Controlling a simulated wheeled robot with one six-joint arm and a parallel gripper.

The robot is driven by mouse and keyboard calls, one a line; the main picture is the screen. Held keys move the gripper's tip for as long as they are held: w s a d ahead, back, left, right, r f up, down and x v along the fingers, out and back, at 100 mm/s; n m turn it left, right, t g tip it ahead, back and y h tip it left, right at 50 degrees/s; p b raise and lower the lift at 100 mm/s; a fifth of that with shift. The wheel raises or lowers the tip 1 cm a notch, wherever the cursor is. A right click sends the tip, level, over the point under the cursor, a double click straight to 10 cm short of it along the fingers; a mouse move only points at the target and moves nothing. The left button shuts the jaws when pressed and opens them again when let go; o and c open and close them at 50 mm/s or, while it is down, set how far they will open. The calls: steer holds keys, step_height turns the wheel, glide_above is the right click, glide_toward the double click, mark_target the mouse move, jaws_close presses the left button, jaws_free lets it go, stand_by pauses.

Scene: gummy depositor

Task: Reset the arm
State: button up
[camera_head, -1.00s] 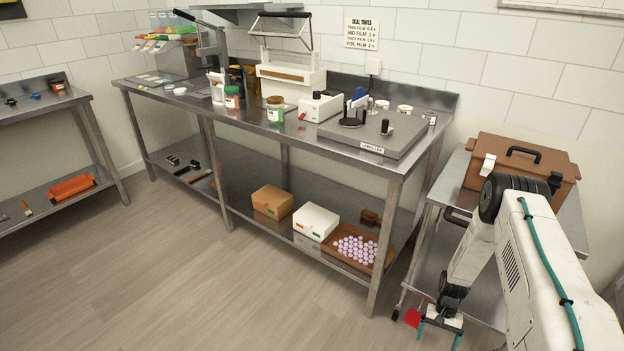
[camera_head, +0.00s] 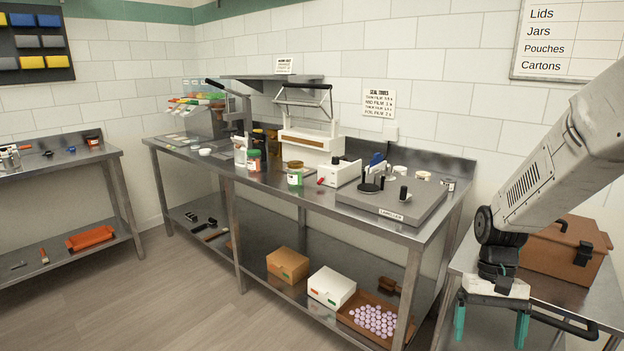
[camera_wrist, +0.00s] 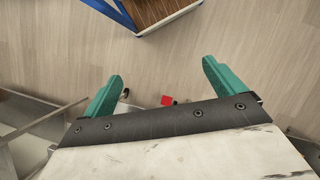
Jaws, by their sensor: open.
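My gripper (camera_head: 491,326) hangs at the lower right in the head view, fingers pointing down, in front of the small steel cart. Its two teal fingers are spread wide with nothing between them. In the wrist view my gripper (camera_wrist: 160,88) also shows open and empty, with wood-look floor beyond the fingers. My white arm comes in from the right and bends down at the wrist.
A brown case (camera_head: 560,253) sits on the steel cart (camera_head: 468,258) behind my gripper. The long steel workbench (camera_head: 320,207) with a labeller (camera_head: 395,200) stands to the left. A small red item (camera_wrist: 167,100) shows below. Open floor (camera_head: 190,310) lies in front.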

steer(key=s+a+r+n+t+h, duration=0.1)
steer(key=s+a+r+t, duration=0.4)
steer(key=s+r, duration=1.2)
steer(key=s+a+n, duration=0.1)
steer(key=a, duration=0.2)
steer(key=shift+r+n+t, duration=0.15)
steer(key=shift+n+t, duration=0.25)
